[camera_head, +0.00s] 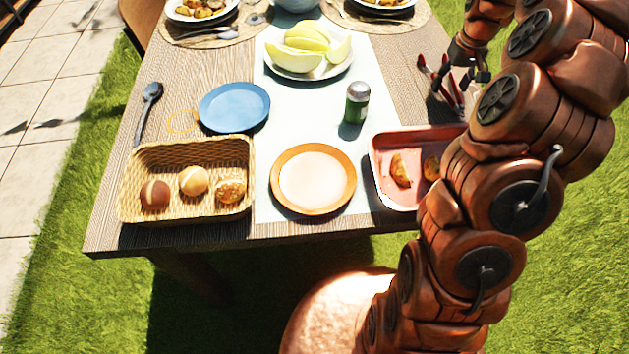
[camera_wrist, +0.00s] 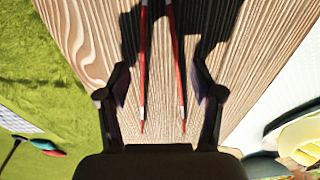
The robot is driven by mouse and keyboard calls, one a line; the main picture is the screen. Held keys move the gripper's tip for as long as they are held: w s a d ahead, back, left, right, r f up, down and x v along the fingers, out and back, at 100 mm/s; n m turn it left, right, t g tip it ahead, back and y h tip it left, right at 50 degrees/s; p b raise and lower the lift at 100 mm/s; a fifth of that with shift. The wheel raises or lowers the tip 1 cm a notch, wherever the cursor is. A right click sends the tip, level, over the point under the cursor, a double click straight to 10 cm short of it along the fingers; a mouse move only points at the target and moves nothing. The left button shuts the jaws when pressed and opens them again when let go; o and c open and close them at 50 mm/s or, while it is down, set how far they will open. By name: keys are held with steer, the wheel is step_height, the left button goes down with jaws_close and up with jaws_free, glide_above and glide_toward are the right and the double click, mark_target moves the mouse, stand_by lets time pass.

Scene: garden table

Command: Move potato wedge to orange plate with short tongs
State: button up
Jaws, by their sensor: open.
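Red-and-metal tongs (camera_wrist: 180,75) lie on the wooden table in the wrist view, their two arms apart and tips towards me. My gripper (camera_wrist: 160,93) is open, its dark fingers on either side of the tongs; I cannot tell any contact. In the head view my gripper (camera_head: 472,70) is at the table's right side, by red utensils (camera_head: 447,85) partly hidden by my arm. Potato wedges (camera_head: 400,170) lie in the pink tray (camera_head: 383,188), which my arm partly covers. The orange plate (camera_head: 313,178) is empty, left of the tray.
A green-bodied shaker (camera_head: 357,103) stands behind the orange plate. A bread basket (camera_head: 190,215), a blue plate (camera_head: 234,107) and a dark spoon (camera_head: 147,112) are on the left. A plate of melon slices (camera_head: 310,65) is further back. The runner is clear between plate and shaker.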

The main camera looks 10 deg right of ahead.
steer(key=shift+c, duration=0.3)
steer(key=c, duration=0.6)
step_height(320, 180, up, 12)
steer(key=p, duration=0.4)
stand_by(0.3)
